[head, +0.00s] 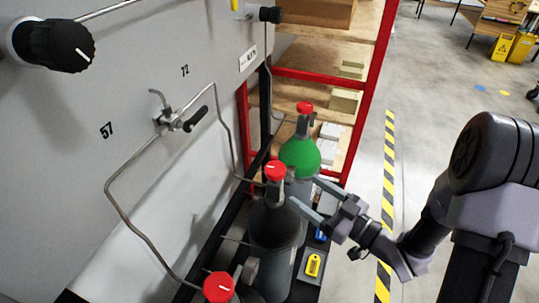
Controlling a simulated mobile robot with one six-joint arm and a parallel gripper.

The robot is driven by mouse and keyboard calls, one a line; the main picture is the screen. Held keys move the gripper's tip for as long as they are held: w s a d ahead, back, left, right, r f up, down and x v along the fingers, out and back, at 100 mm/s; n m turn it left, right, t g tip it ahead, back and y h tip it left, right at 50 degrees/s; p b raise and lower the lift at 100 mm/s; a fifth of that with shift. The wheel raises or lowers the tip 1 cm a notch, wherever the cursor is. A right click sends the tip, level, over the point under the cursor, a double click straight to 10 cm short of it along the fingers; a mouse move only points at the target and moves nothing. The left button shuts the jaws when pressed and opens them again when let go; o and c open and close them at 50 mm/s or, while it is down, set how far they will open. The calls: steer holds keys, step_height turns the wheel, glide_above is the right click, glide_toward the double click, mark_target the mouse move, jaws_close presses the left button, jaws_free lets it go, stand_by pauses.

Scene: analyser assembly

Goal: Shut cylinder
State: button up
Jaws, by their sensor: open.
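Several gas cylinders stand in a row along the grey panel, each under a red valve knob. The far cylinder (300,155) has a green shoulder and its red knob (305,107) on top. The middle cylinder (274,226) is dark grey with a red knob (275,170) bearing a white mark. A near red knob (218,287) shows at the bottom edge, its cylinder mostly out of view. My gripper (303,189) is open and empty, its two fingers spread and pointing left, beside the middle and far cylinders. I cannot tell whether it touches either one.
The panel (210,95) carries thin metal pipes, a black-handled valve (183,121) and a black knob (55,46). A red-framed shelf (350,85) stands behind. A yellow tag (313,265) lies by the cylinders.

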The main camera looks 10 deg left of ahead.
mark_target(268, 164)
steer(key=b+x, duration=0.3)
steer(key=x, duration=1.1)
steer(key=shift+w+a, duration=0.15)
steer(key=shift+a, duration=0.15)
steer(key=c, duration=1.4)
steer(key=shift+o, duration=0.2)
